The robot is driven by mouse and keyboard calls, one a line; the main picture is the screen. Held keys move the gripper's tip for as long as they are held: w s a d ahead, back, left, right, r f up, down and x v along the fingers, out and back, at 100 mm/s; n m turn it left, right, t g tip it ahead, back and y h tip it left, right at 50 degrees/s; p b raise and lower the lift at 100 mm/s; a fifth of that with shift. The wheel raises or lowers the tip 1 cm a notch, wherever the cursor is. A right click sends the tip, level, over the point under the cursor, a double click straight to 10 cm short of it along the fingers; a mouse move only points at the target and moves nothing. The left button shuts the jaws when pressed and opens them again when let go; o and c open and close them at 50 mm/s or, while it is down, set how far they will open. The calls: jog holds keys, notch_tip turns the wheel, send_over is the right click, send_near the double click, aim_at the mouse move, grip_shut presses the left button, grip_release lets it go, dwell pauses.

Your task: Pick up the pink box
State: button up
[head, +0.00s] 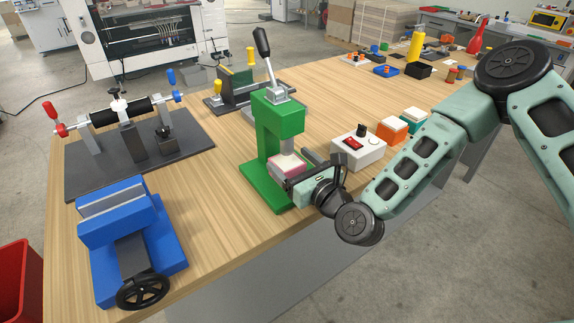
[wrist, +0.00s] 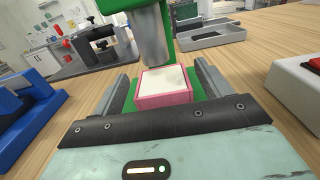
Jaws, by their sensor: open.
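The pink box (head: 289,165) has a pale top and sits in the green press (head: 276,122), below its grey ram. In the wrist view the pink box (wrist: 164,87) lies between the two fingers of my gripper (wrist: 164,84), with a gap on each side. The ram (wrist: 152,38) is right above and behind the box. My gripper (head: 290,180) reaches in from the right at the front of the press and is open. In the head view it hides part of the box and of the press base.
A blue vise (head: 130,240) stands at the left front. A white control box (head: 358,150) with a red switch is close on the right of the press. A roller fixture (head: 135,130) stands behind the vise. Bare wooden table (head: 215,195) lies between vise and press.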

jog(key=shift+x, duration=1.2)
jog(key=c, duration=1)
jog(key=shift+c, duration=0.2)
